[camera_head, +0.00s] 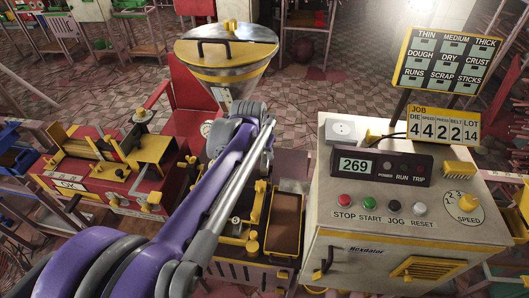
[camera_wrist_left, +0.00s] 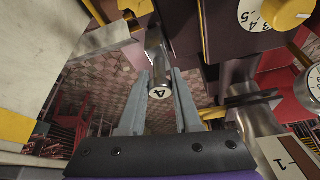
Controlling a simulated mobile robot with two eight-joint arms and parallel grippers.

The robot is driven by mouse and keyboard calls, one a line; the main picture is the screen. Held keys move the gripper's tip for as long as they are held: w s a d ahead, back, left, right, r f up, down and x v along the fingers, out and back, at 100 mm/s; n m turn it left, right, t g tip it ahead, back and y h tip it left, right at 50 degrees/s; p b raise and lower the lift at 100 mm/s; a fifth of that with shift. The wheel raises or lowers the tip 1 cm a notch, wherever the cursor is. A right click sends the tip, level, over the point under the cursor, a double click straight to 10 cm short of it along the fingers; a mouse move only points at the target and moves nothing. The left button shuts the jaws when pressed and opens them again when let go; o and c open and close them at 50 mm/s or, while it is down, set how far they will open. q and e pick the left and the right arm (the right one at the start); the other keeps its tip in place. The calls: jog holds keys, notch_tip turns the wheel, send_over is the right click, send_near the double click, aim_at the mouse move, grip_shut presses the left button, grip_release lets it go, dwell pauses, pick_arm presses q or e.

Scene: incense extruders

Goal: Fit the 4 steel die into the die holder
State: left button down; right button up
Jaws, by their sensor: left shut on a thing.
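In the left wrist view, my left gripper (camera_wrist_left: 160,73) is shut on a steel die (camera_wrist_left: 157,50). The die is a shiny cylinder with a white end face marked 4 turned to the camera. Its far end lies close to a dark part with yellow pieces; I cannot tell whether they touch. In the head view, my left arm (camera_head: 225,180) reaches up to the middle, below the steel hopper, and its wrist hides the fingers and the die. I cannot clearly make out the die holder. My right gripper is not in view.
The steel hopper (camera_head: 227,55) stands behind my wrist. A control cabinet (camera_head: 345,210) with a 269 display is at the right, with a job sign (camera_head: 444,126) showing die 4. A red bench (camera_head: 90,185) is at the left. A brown tray (camera_head: 286,222) lies beside my arm.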

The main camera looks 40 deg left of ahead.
aim_at(264, 162)
pick_arm(q)
jog(key=shift+f+b, duration=1.4)
jog(key=shift+f, duration=1.1)
dwell(1.3)
jog(key=c, duration=0.5)
grip_release()
jog(key=shift+r, duration=0.1)
jog(key=p+v, duration=0.1)
jog(key=v, duration=0.9)
jog(key=shift+s+r, duration=0.15)
jog(key=shift+r, duration=0.2)
